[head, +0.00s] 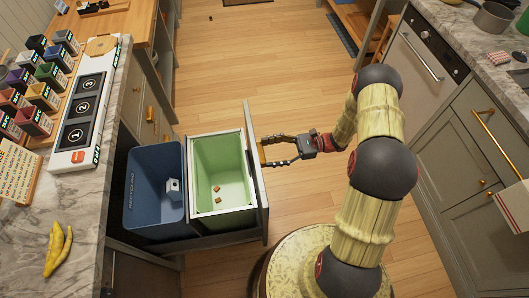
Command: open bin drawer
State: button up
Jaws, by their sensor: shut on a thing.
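The bin drawer (257,185) is pulled out from the left counter, with its front panel standing over the floor. It holds a blue bin (131,217) with a small white object (174,189) inside and a green bin (207,160) with small orange-brown pieces (217,193) in it. My gripper (268,151) is at the outer face of the drawer front, shut on its brass handle (262,155). The handle is small here and partly covered by the fingers.
Grey cabinets with a dishwasher (415,65) line the right side. Wooden floor (255,60) is clear in the middle and toward the back.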

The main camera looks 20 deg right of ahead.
jog(key=shift+d, duration=0.35)
jog(key=o, duration=1.7)
jog(key=d, duration=1.2)
jog(key=shift+s, duration=0.45)
jog(key=shift+f, duration=0.1)
